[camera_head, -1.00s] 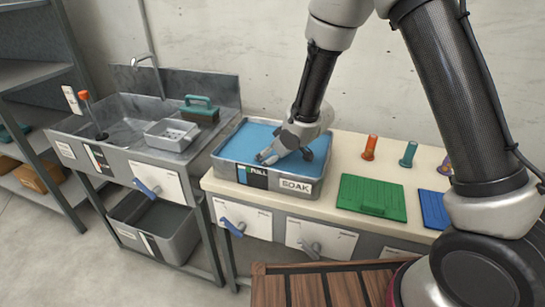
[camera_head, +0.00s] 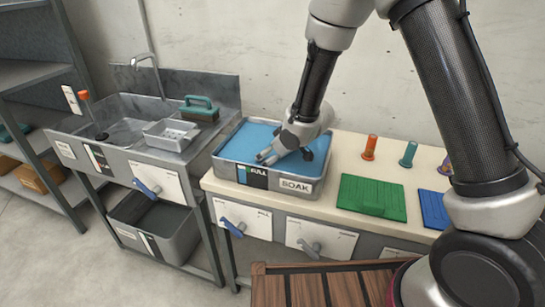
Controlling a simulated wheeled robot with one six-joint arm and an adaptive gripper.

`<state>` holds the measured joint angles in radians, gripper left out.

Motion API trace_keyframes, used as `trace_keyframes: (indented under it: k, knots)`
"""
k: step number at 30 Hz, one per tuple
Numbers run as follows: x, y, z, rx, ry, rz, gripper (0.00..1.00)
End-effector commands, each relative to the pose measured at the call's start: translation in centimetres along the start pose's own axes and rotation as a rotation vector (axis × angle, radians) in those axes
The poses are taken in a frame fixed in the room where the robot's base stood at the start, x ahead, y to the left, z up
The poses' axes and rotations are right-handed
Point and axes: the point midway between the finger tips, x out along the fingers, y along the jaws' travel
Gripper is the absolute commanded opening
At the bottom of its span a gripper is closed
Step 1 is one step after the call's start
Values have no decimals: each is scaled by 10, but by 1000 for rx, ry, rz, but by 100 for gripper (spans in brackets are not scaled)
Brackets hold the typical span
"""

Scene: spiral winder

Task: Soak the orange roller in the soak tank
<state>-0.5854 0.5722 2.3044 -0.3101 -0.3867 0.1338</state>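The soak tank (camera_head: 305,187) is a grey tray of blue liquid at the left end of the bench, with a "SOAK" label on its front. My gripper (camera_head: 287,157) points down over or into the liquid. Its fingers look spread apart, and I see nothing orange between them; whether the tips touch the liquid is unclear. An orange upright piece with a wider foot (camera_head: 370,147) stands on the bench right of the tank. I cannot tell which is the orange roller.
Teal (camera_head: 408,153) and purple uprights stand right of the orange one. Green (camera_head: 371,196) and blue mats (camera_head: 434,209) lie in front. The sink (camera_head: 63,131) holds a small tray (camera_head: 171,133); a teal-handled brush (camera_head: 199,108) sits behind. A wooden slatted surface (camera_head: 325,286) is at the front.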

Motion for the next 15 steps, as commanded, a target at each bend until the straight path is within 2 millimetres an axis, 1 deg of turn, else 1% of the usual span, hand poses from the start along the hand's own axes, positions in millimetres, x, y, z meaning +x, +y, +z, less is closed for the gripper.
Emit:
trace_keyframes:
  k: [5, 15]
  knots:
    - [-5, 0, -5, -1, 3, 0, 64]
    - [-36, 0, -27, -1, 3, -1, 64]
